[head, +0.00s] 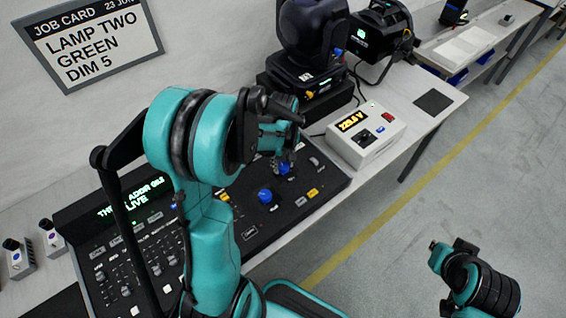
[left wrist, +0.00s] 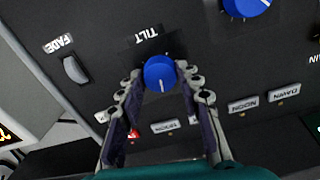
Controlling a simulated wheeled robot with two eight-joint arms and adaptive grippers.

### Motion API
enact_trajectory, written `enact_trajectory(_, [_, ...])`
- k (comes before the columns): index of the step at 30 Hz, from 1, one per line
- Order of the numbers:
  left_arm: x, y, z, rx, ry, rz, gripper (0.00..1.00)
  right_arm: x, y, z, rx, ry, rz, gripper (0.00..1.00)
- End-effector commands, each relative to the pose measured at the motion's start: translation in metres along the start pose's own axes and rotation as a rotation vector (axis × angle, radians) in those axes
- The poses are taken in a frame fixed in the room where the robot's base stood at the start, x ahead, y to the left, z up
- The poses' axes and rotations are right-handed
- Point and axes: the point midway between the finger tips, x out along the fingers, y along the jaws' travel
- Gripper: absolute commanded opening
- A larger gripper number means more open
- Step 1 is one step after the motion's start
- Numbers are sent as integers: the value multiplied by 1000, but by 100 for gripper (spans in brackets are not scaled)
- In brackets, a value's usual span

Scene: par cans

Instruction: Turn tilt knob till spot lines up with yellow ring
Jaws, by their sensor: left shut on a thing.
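The tilt knob (left wrist: 160,74) is a blue knob with a pale pointer line, beside the TILT label (left wrist: 147,36) on the black console. In the wrist view the two fingers of my left gripper (left wrist: 165,88) lie on either side of it, closed on its sides. In the head view the left gripper (head: 286,158) reaches down to the console from above, and the tilt knob (head: 284,169) shows just under the fingers. My right arm is partly in view at the lower right, but its gripper is not seen. No light spot or yellow ring is visible.
A second blue knob (head: 265,195) sits nearby on the console (head: 225,215). A fader (left wrist: 75,70) and labelled buttons (left wrist: 250,104) surround the tilt knob. A white meter box (head: 365,135) and a black moving-head lamp (head: 312,40) stand behind. The job card (head: 90,40) hangs on the wall.

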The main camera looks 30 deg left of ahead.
Motion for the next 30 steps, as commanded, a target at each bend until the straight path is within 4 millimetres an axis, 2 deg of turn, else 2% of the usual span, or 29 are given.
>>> enact_trajectory(30, [0,0,0,922,-1,0,6,1,0,1,0,0,0,0])
